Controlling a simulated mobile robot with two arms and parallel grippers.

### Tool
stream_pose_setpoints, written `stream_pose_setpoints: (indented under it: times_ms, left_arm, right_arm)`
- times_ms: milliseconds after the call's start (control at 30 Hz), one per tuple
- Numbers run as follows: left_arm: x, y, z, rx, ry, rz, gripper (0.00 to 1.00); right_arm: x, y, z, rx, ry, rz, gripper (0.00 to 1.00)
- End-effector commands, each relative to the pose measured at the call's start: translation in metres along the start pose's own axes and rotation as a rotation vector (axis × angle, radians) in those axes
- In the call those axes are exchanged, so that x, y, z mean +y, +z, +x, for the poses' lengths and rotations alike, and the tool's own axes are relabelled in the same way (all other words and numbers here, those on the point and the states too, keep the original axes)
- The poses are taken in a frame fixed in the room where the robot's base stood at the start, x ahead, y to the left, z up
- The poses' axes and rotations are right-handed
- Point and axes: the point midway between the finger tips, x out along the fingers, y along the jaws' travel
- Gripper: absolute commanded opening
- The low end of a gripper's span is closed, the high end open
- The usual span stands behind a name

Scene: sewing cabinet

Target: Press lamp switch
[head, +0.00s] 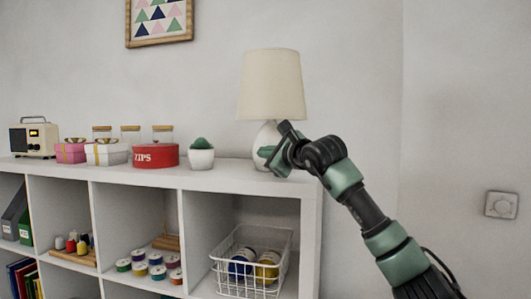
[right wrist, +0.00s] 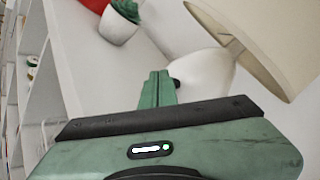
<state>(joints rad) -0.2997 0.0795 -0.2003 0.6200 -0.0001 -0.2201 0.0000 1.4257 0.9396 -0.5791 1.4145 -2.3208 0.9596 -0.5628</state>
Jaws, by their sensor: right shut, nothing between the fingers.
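The lamp has a cream shade (head: 271,84) and a white rounded base (head: 266,136), and it stands upright at the right end of the white cabinet top. In the right wrist view the lamp's shade (right wrist: 268,38) and base (right wrist: 207,75) also show. A small dark knob (right wrist: 176,84), perhaps the switch, shows on the base just beyond my fingertips. My right gripper (head: 266,153) is shut and empty, in front of the lamp base. Its closed fingers (right wrist: 157,86) point at the base; I cannot tell whether they touch it. My left gripper is out of view.
On the white cabinet (head: 235,178), left of the lamp, are a potted plant (head: 201,156), a red tin (head: 155,156), gift boxes (head: 106,153), jars and a radio (head: 33,137). A wire basket (head: 250,262) sits in a cubby below. A wall dial (head: 501,205) is at right.

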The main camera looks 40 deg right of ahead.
Motion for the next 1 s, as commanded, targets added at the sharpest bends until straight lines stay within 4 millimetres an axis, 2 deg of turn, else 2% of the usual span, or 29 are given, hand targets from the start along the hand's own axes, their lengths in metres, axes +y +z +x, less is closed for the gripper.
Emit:
stream_pose_setpoints:
  times_ms: [1000]
  left_arm:
    - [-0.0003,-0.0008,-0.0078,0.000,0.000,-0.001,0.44]
  right_arm:
    - [-0.0052,-0.0048,0.0065,0.001,0.000,0.000,0.00]
